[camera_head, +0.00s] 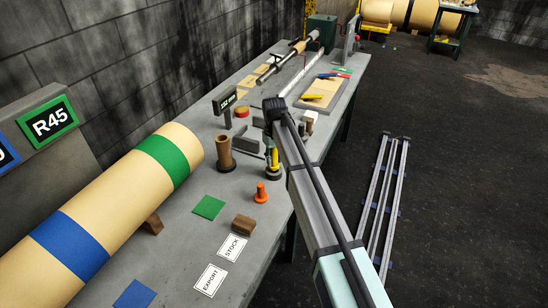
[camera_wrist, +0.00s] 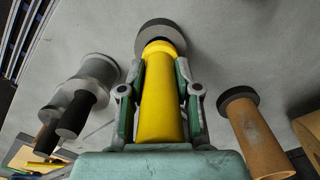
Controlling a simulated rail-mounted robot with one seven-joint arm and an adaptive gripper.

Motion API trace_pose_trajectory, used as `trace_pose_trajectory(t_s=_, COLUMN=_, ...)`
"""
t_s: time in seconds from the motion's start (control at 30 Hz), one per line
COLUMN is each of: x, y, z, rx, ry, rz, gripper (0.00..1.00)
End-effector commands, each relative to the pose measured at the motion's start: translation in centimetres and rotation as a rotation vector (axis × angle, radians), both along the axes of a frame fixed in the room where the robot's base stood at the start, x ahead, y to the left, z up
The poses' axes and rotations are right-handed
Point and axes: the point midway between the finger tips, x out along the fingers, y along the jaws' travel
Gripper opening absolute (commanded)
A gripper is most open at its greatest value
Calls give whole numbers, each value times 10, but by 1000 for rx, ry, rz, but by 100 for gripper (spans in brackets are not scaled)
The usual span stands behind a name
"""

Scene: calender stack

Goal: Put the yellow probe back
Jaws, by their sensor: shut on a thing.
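The yellow probe (camera_wrist: 162,108) is upright between the two fingers of my gripper (camera_wrist: 161,85) in the wrist view. The fingers press on both its sides. Its far end meets a dark round base (camera_wrist: 160,27) on the bench top. In the head view the yellow probe (camera_head: 274,157) shows below my wrist, over the round base (camera_head: 273,173) near the bench's right edge. I cannot tell whether its lower end is seated in the base or just above it. My arm partly hides the gripper in the head view.
A brown cylinder on a dark foot (camera_head: 225,154) stands left of the probe; it also shows in the wrist view (camera_wrist: 255,135). Grey stepped pieces with dark ends (camera_wrist: 85,90) stand at the wrist view's left. An orange peg (camera_head: 260,193) and a large banded roll (camera_head: 120,205) are nearer.

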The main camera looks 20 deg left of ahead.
Motion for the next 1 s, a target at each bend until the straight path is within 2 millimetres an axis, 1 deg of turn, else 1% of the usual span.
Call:
trace_pose_trajectory(t_s=0.1, x=0, y=0, z=-5, rx=1, ry=-1, rz=0, gripper=0)
trace_pose_trajectory(t_s=0.43, x=0, y=0, z=-9, rx=1, ry=-1, rz=0, gripper=0)
trace_pose_trajectory(t_s=0.47, x=0, y=0, z=-9, rx=1, ry=-1, rz=0, gripper=36)
trace_pose_trajectory(t_s=0.5, x=0, y=0, z=-9, rx=1, ry=-1, rz=0, gripper=50)
trace_pose_trajectory(t_s=0.53, x=0, y=0, z=-9, rx=1, ry=-1, rz=0, gripper=57)
trace_pose_trajectory(t_s=0.83, x=0, y=0, z=-8, rx=1, ry=-1, rz=0, gripper=57)
trace_pose_trajectory(t_s=1.0, x=0, y=0, z=1, rx=1, ry=-1, rz=0, gripper=57)
